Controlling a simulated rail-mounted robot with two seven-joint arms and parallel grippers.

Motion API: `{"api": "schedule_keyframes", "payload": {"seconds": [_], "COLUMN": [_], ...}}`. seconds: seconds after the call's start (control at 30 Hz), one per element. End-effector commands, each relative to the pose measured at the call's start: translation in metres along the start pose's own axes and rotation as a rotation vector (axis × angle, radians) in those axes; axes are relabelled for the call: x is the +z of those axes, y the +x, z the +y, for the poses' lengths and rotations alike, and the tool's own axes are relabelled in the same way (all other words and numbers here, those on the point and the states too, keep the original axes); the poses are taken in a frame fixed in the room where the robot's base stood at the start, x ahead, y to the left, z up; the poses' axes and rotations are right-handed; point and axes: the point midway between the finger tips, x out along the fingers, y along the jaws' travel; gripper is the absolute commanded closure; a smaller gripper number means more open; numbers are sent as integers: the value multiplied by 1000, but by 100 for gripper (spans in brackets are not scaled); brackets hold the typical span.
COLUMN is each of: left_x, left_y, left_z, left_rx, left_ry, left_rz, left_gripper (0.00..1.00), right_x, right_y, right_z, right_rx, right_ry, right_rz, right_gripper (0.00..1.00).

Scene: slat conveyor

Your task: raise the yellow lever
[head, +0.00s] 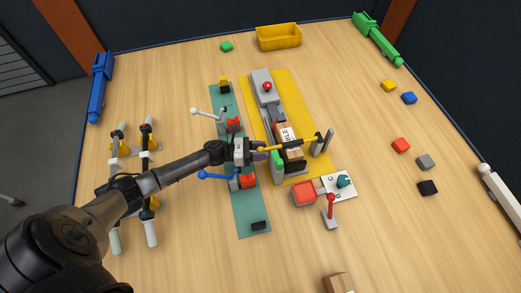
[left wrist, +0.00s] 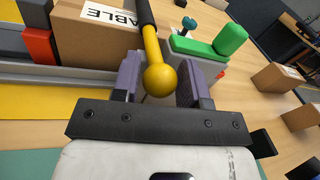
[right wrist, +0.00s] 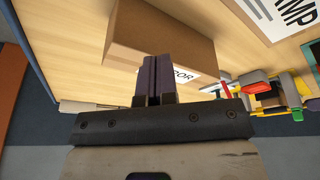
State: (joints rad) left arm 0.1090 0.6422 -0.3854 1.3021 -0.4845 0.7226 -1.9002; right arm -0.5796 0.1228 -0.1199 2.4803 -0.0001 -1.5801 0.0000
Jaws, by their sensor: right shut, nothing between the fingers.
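The yellow lever (head: 292,145) runs from grey posts (head: 325,144) on the right leftward across the conveyor, over a carton (head: 290,155), to my left gripper (head: 264,151). In the left wrist view the lever's round yellow knob (left wrist: 160,81) sits between the two purple fingers of my left gripper (left wrist: 159,72). Gaps show on both sides of the knob, so the gripper is open around it. My right gripper (right wrist: 157,80) shows only in its wrist view, shut and empty, in front of a large carton (right wrist: 160,40).
A white-handled lever (head: 207,112) and a blue-handled lever (head: 218,176) stand on the green mat (head: 250,216) near my left arm. A red-knobbed lever (head: 331,205) and a red box (head: 304,194) are at front right.

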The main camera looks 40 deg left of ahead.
Motion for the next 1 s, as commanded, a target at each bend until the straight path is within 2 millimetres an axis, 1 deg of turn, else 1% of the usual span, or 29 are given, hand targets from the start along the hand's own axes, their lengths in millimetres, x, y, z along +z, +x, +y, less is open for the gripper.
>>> {"api": "schedule_keyframes", "payload": {"seconds": [0.03,0.07,0.4,0.6,0.73,0.87,1.0], "left_x": [0,0,0,2,9,22,43], "left_y": [0,0,0,-1,-3,-4,-6], "left_z": [0,0,0,0,0,-2,-5], "left_rx": [0,0,0,1,7,17,36], "left_ry": [0,0,0,0,-2,-10,-25], "left_rz": [0,0,0,2,19,63,137], "left_gripper": [65,68,100,100,100,100,100], "right_x": [0,0,0,0,0,2,10], "right_y": [0,0,0,-1,-11,-32,-67], "right_z": [0,-1,-2,-2,1,10,26], "right_rx": [-1,-2,-5,-5,-2,9,27], "right_ry": [2,2,7,7,15,38,80], "right_rz": [0,0,0,0,-1,-2,-5], "right_gripper": [100,100,100,100,100,100,100]}}
